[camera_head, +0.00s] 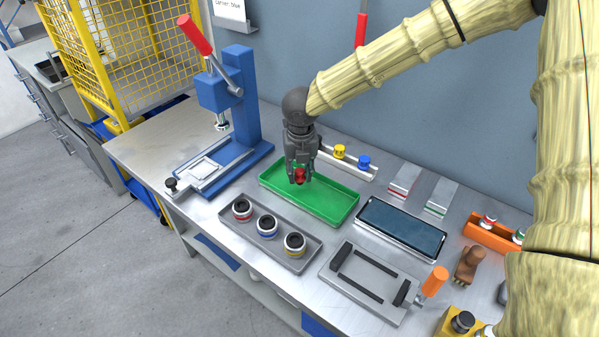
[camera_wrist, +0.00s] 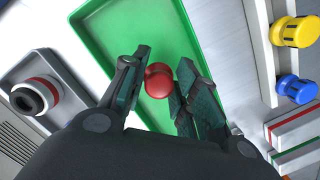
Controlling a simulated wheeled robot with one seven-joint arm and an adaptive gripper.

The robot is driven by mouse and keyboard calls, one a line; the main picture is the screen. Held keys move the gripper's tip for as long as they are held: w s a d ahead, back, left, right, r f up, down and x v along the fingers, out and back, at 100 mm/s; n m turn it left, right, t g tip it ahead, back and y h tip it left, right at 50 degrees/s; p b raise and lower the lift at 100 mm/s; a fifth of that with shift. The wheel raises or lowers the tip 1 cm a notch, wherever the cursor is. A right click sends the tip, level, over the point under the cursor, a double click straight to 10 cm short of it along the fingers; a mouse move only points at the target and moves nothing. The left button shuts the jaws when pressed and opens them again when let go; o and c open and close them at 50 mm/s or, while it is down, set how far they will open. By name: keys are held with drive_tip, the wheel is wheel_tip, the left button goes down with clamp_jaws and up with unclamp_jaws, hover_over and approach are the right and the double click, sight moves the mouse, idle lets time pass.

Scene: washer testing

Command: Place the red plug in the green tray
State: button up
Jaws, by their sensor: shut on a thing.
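The red plug (camera_head: 300,175) is between the fingers of my gripper (camera_head: 299,172), which is shut on it. In the wrist view the plug (camera_wrist: 158,81) shows between the two fingertips (camera_wrist: 160,88). The green tray (camera_head: 335,203) lies on the bench beneath my gripper, and no other item shows in it. In the wrist view the green tray (camera_wrist: 110,30) fills the area behind the plug. The plug appears to be over the tray's far left part. I cannot tell whether it touches the tray floor.
A grey tray (camera_head: 230,228) with several ringed parts lies in front of the green tray. A blue press (camera_head: 240,110) stands to the left. A rack with a yellow plug (camera_head: 339,151) and a blue plug (camera_head: 364,162) is behind. A dark tablet (camera_head: 400,228) lies to the right.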

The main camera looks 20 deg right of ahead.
sight(300, 174)
drive_tip(key=shift+f, duration=0.75)
drive_tip(key=shift+f, duration=0.15)
drive_tip(key=o, duration=0.8)
drive_tip(key=shift+o, duration=0.2)
wheel_tip(300, 174, up, 12)
drive_tip(key=s, duration=0.1)
drive_tip(key=shift+s+a+b, duration=0.15)
drive_tip(key=shift+s+b, duration=0.25)
drive_tip(key=shift+b, duration=0.05)
